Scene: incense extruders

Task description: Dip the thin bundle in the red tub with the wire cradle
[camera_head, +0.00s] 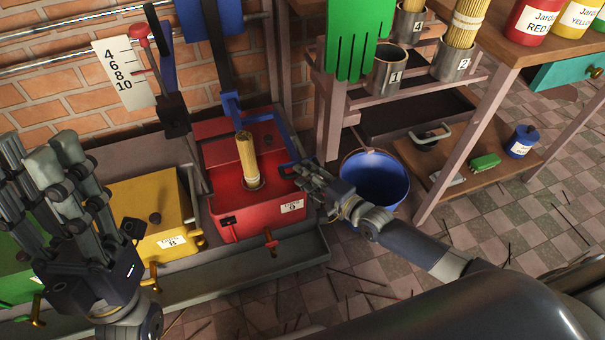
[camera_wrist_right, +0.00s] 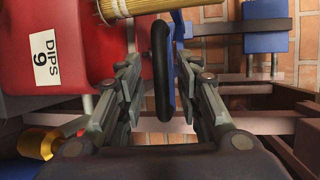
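The red tub (camera_head: 225,160) stands in the middle of the head view, with a "Dips 9" label on its front. A thin tan bundle (camera_head: 247,158) stands nearly upright at the round opening in its lid; its lower end is at the opening. A blue arm (camera_head: 231,110) meets the bundle's top; I cannot make out the wire cradle clearly. My right gripper (camera_head: 312,178) is at the tub's right side, open, its fingers on either side of a dark handle (camera_wrist_right: 162,70) in the wrist view, with gaps visible. My left gripper (camera_head: 42,165) is open and empty at the left.
A yellow tub (camera_head: 150,205) and a green tub (camera_head: 15,265) stand left of the red one in a grey trough (camera_head: 240,275). A blue bucket (camera_head: 375,180) is close right of my right gripper. A wooden rack with numbered metal cups (camera_head: 388,75) stands behind.

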